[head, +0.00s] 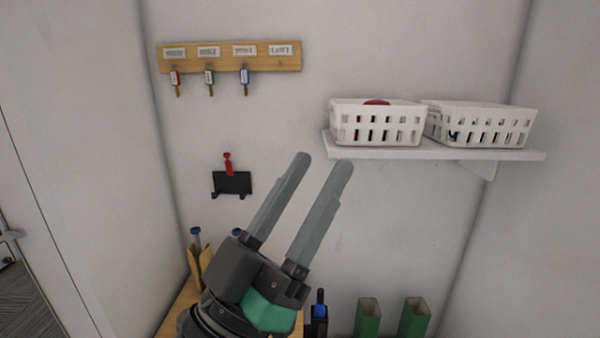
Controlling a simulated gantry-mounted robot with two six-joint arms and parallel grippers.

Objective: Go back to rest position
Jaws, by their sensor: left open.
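My left gripper (321,164) shows in the head view at the lower middle, tilted up and to the right. Its two long grey fingers are apart, with only the wall showing between them. It holds nothing. It stands in front of the wall, below the left white basket. My right gripper does not show.
A wooden key board (229,56) with several labels holds three tagged keys. A black wall holder (232,183) has a red item at it. A white shelf (440,150) bears two white baskets. Two green open boxes (368,317) stand below. A wooden surface (172,318) lies lower left.

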